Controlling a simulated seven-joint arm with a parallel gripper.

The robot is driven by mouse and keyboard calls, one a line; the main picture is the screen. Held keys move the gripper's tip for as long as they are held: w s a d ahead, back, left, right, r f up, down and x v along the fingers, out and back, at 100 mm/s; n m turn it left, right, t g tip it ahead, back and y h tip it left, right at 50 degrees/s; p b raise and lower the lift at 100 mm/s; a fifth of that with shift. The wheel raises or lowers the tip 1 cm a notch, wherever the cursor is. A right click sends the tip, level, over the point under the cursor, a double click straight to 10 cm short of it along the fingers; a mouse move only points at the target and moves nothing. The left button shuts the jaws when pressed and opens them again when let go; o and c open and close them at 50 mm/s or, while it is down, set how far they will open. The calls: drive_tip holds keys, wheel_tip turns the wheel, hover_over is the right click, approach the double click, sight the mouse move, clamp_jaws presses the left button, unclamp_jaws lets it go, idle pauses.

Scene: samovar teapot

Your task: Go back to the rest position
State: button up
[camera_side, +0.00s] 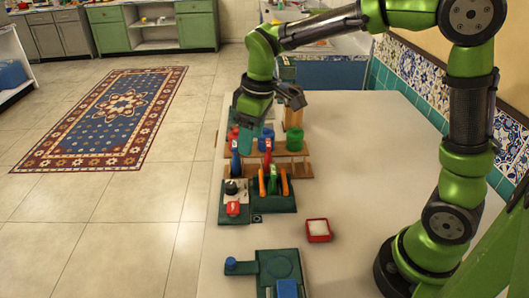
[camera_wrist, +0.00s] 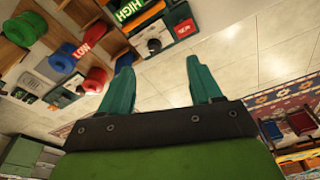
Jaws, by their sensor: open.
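My gripper (camera_wrist: 159,62) shows two teal fingers spread apart in the wrist view, with nothing between them but floor behind. In the side view my gripper (camera_side: 241,140) hangs over the far left part of the white table, behind the wooden rack (camera_side: 297,167). Its fingertips are hard to make out against the dark things there. I cannot tell whether it touches anything. No teapot can be clearly made out.
The rack area holds blue (camera_side: 266,138) and green (camera_side: 294,139) cylinders. A panel with orange and other handles (camera_side: 272,188), a red button (camera_side: 233,208) and a red-rimmed dish (camera_side: 318,229) stand nearer. The table's right side (camera_side: 370,150) is clear.

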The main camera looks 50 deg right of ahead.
drive_tip(key=s+d+r+m+t, duration=0.1)
drive_tip(key=s+m+t, duration=0.1)
drive_tip(key=s, duration=0.3)
drive_tip(key=s+d+r+m+t+y, duration=0.1)
drive_tip(key=s+r+m+t, duration=0.1)
drive_tip(key=s+m, duration=0.2)
drive_tip(key=s+d+r+m+t, duration=0.1)
drive_tip(key=s+r+m, duration=0.1)
drive_tip(key=s, duration=0.6)
drive_tip(key=shift+d+m+t, duration=0.4)
